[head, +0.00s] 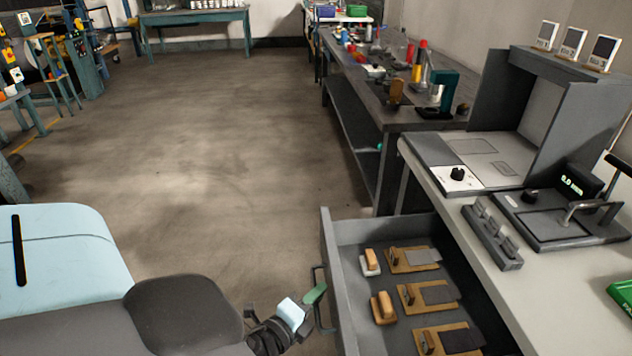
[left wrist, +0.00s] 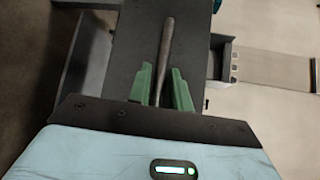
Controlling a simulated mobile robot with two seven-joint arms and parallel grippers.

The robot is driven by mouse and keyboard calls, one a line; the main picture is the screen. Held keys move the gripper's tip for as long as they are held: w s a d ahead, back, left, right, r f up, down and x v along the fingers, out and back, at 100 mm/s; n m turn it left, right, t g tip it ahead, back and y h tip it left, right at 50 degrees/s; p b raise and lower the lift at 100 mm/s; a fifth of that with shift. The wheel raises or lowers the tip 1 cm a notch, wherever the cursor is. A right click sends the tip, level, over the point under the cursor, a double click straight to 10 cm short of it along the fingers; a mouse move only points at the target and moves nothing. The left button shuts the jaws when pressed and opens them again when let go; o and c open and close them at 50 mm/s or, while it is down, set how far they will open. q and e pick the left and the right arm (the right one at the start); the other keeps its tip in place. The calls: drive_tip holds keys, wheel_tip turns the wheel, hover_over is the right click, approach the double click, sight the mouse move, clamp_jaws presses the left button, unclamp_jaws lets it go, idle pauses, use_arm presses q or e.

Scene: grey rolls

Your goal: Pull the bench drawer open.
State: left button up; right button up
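The bench drawer (head: 337,275) stands pulled out from under the grey bench in the head view, its inside showing. Its dark bar handle (head: 319,319) is on the outer face of the drawer front. My left gripper (head: 316,293) is at this handle, its green fingers beside the bar. In the left wrist view, the handle (left wrist: 166,48) runs between the two green fingers (left wrist: 162,84), with narrow gaps showing on both sides. The fingers look apart rather than closed on the bar. Part of the grip is hidden in the head view. My right gripper is not in view.
In the drawer lie several wooden blocks with grey plates (head: 414,256) and small wood-and-white blocks (head: 370,261). The grey bench top (head: 470,235) carries instruments. A darker workbench (head: 400,118) with tools stands behind. The floor (head: 200,140) to the left is clear.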

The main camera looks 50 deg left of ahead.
use_arm(q)
drive_tip(key=shift+d, duration=0.1)
drive_tip(key=shift+s, duration=0.25)
drive_tip(key=s+r+b, duration=0.1)
drive_tip(key=s, duration=0.6)
drive_tip(key=shift+d+b, duration=0.3)
drive_tip(key=shift+d, duration=0.15)
